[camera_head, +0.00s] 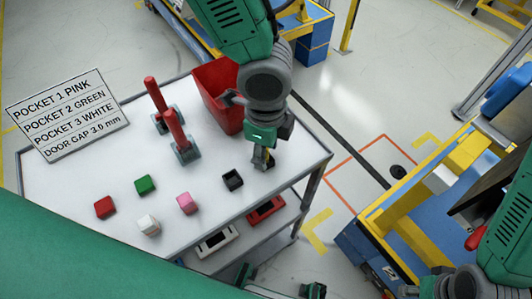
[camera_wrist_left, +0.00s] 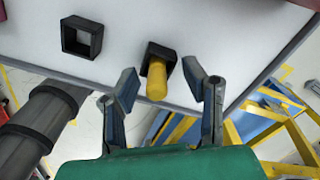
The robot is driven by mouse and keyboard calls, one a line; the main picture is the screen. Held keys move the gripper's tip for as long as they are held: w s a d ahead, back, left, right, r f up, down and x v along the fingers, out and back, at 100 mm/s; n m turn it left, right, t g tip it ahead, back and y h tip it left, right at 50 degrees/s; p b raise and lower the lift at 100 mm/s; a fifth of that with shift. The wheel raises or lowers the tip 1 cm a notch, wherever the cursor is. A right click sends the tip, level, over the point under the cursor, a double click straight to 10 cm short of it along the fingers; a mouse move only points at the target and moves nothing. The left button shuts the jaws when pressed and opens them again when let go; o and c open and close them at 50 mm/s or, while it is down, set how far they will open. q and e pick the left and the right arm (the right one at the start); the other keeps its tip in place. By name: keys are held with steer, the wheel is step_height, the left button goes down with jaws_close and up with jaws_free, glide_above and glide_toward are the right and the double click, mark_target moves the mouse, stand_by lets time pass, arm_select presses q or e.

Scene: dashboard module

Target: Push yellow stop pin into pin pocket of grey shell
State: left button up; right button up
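The yellow stop pin (camera_wrist_left: 157,80) stands in a black square holder (camera_wrist_left: 166,55) near the table's edge in the left wrist view. My left gripper (camera_wrist_left: 170,97) is open, with a finger on either side of the pin's line and visible gaps to it. In the head view the left gripper (camera_head: 263,160) points down over the table's right side and mostly hides the pin and holder. Dark green and grey parts, probably my right gripper (camera_head: 313,290), show at the bottom edge; its fingers are unclear. I cannot identify the grey shell or its pin pocket.
An empty black square holder (camera_head: 232,180) is beside the left gripper. Pink (camera_head: 187,203), white (camera_head: 148,225), green (camera_head: 145,184) and red (camera_head: 105,207) cubes lie on the white table. A red bin (camera_head: 215,95), red-handled tools (camera_head: 175,130) and a sign (camera_head: 67,115) stand behind.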

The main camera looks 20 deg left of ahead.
arm_select(q)
steer(key=shift+s, duration=0.1)
jaws_close()
